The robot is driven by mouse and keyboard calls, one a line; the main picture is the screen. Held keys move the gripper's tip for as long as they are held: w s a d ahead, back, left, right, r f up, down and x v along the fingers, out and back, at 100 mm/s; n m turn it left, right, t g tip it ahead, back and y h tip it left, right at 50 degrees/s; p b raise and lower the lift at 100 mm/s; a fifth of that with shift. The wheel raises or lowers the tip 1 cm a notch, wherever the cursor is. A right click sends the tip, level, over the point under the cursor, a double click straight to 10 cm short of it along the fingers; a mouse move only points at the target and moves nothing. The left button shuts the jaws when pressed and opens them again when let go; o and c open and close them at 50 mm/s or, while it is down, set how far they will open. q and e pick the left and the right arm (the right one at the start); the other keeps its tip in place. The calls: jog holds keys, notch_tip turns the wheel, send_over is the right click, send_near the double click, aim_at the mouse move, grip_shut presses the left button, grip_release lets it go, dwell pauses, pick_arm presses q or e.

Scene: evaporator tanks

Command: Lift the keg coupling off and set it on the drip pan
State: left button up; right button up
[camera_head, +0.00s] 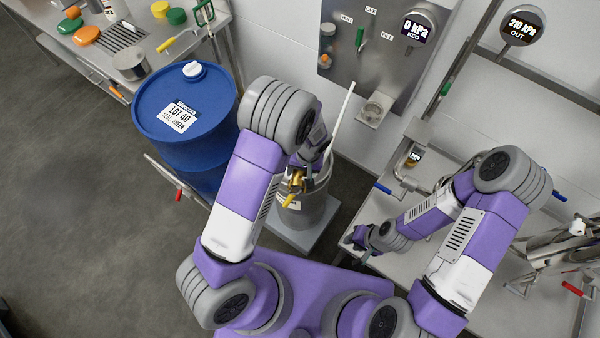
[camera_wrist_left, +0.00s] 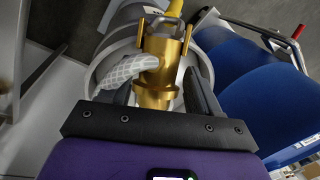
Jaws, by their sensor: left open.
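The brass keg coupling (camera_head: 296,181) with its yellow handle (camera_head: 289,201) sits on top of the steel keg (camera_head: 302,214). In the left wrist view the coupling (camera_wrist_left: 162,62) stands between the fingers of my left gripper (camera_wrist_left: 158,80), which is open around it. A pale braided hose (camera_wrist_left: 128,74) joins the coupling's side. My left gripper (camera_head: 302,172) is partly hidden by its arm in the head view. My right gripper (camera_head: 360,238) is low over the bench at right, its jaws too small to read. A small steel shelf (camera_head: 374,111) with a round cup is possibly the drip pan.
A blue drum (camera_head: 188,110) stands left of the keg. A steel table (camera_head: 110,66) with coloured lids is at upper left. A wall panel (camera_head: 372,45) carries a green-handled valve and a keg gauge (camera_head: 417,27) reading 0 kPa. A white hose (camera_head: 343,105) rises behind the keg.

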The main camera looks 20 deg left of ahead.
aim_at(300, 174)
pick_arm(q)
jog(key=f, duration=0.4)
jog(key=shift+a+b, duration=0.35)
jog(key=shift+b, duration=0.05)
jog(key=shift+c, duration=0.4)
grip_shut()
notch_tip(300, 174, up, 10)
jog(key=p, duration=0.2)
jog(key=shift+p, duration=0.3)
jog(key=shift+r, duration=0.3)
jog(key=shift+r+p, duration=1.1)
jog(key=shift+r, duration=0.2)
